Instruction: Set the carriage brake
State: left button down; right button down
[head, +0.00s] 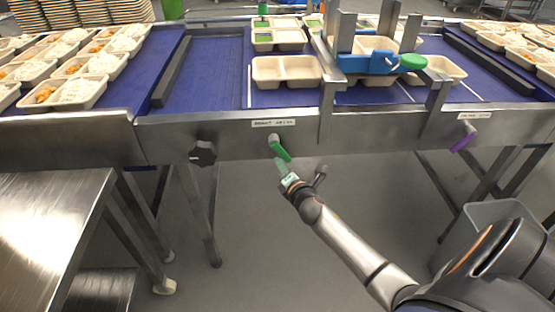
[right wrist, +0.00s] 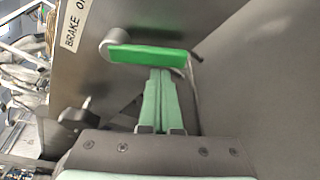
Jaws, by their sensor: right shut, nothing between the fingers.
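The brake lever is a green handle (head: 280,149) on a grey pivot, on the front rail of the conveyor under a small label (head: 273,123). The handle slants down to the right in the head view. In the right wrist view the green handle (right wrist: 148,56) lies across the picture, beside a label whose readable part says "BRAKE O". My right gripper (head: 281,162) is shut and empty, its tips just below the handle. In the right wrist view its pale green fingers (right wrist: 160,88) are together, their tips at the handle's edge; I cannot tell whether they touch. My left gripper is not in view.
A black knob (head: 203,153) is left of the lever, and a purple lever (head: 462,141) is far right on the same rail. Trays (head: 286,72) stand on the blue belt above. A steel table (head: 50,205) is at left, a grey bin (head: 485,225) at right.

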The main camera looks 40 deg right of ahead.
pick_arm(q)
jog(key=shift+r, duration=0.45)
pick_arm(e)
jog(key=shift+d+r, duration=0.1)
jog(key=shift+r, duration=0.05)
pick_arm(q)
jog(key=shift+p, duration=0.35)
pick_arm(e)
jog(key=shift+s+n, duration=0.1)
jog(key=shift+n, duration=0.2)
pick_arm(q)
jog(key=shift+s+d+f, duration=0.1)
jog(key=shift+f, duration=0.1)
pick_arm(e)
jog(key=shift+f, duration=0.2)
